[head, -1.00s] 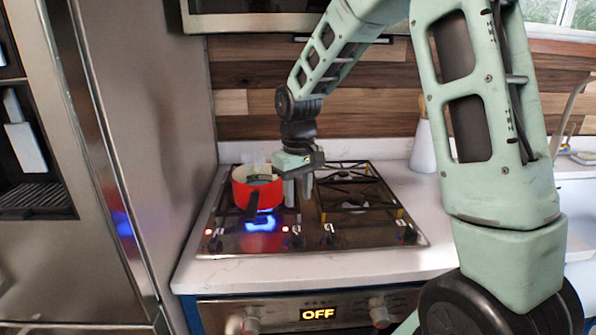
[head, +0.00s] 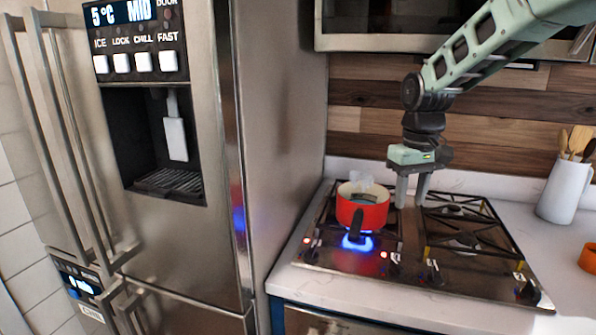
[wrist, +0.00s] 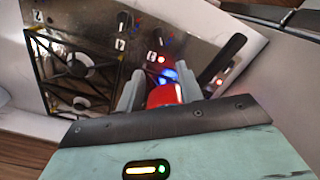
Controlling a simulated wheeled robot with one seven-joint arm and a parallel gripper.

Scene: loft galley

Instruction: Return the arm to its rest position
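My gripper (head: 411,190) hangs pointing down over the middle of the gas hob (head: 385,262), to the right of a red pot (head: 362,208). In the head view its two fingers stand apart with a gap and nothing shows between them. The pot sits on the left front burner, with a blue flame (head: 357,242) showing below it and its dark handle toward the front. In the wrist view the fingers (wrist: 155,88) are apart, and part of the red pot (wrist: 165,95) shows beyond the gripper body, which hides the rest. My arm is stretched out from the upper right.
A steel fridge (head: 160,240) with a water dispenser stands close on the left. A microwave (head: 400,25) hangs above the hob. A white utensil jar (head: 565,190) and an orange object (head: 588,258) are on the counter at right. The right burners are empty.

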